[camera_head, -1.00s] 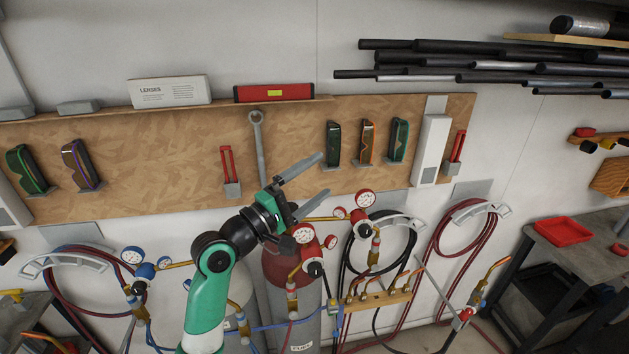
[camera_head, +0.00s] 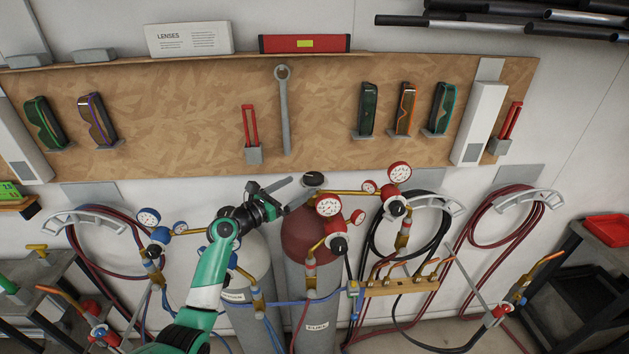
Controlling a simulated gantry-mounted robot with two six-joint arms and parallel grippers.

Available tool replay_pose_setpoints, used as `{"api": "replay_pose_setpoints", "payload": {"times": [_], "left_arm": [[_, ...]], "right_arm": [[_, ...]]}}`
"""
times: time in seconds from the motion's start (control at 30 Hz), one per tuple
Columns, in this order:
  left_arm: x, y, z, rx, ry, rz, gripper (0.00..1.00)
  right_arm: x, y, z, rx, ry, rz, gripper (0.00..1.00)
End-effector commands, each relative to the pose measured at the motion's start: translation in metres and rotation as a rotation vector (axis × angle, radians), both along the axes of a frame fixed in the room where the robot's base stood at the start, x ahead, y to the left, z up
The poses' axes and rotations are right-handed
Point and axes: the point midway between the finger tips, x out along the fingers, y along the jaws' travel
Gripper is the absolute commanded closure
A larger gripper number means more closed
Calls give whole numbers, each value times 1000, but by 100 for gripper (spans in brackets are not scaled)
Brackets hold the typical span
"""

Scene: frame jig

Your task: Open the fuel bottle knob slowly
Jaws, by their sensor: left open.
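The fuel bottle (camera_head: 298,285) is a grey cylinder with a dark red shoulder and a label that reads FUEL. A round black knob (camera_head: 314,178) sits at its top. Red gauges (camera_head: 329,206) and a regulator are fixed beside it. My left gripper (camera_head: 302,188) is open and comes from the left, its two grey fingers pointing at the knob. The fingertips look close to the knob's left side; I cannot tell whether they touch it. My right gripper is not in view.
A second, pale-topped bottle (camera_head: 246,262) stands just left, partly behind my arm. Blue gauges (camera_head: 149,217) hang at its left. A brass manifold (camera_head: 400,286) and hoses lie to the right. A wrench (camera_head: 284,115) hangs on the board above.

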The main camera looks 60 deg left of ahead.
Motion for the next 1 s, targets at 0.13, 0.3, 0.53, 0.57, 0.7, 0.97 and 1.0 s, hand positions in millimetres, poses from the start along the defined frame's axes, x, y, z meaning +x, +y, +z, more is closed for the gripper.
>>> {"api": "replay_pose_setpoints", "payload": {"times": [0.13,0.3,0.53,0.57,0.7,0.97,1.0], "left_arm": [[35,10,-3,1,-1,-3,0],[61,18,-2,3,1,-2,0],[72,22,0,3,1,0,0],[72,22,0,3,1,0,0],[71,22,0,3,1,0,0],[71,22,0,3,1,0,43],[71,22,0,3,1,0,50]], "right_arm": [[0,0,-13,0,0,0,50],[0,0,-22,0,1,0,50],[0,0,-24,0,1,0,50],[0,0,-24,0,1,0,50],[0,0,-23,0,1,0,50],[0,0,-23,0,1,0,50],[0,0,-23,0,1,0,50]]}}
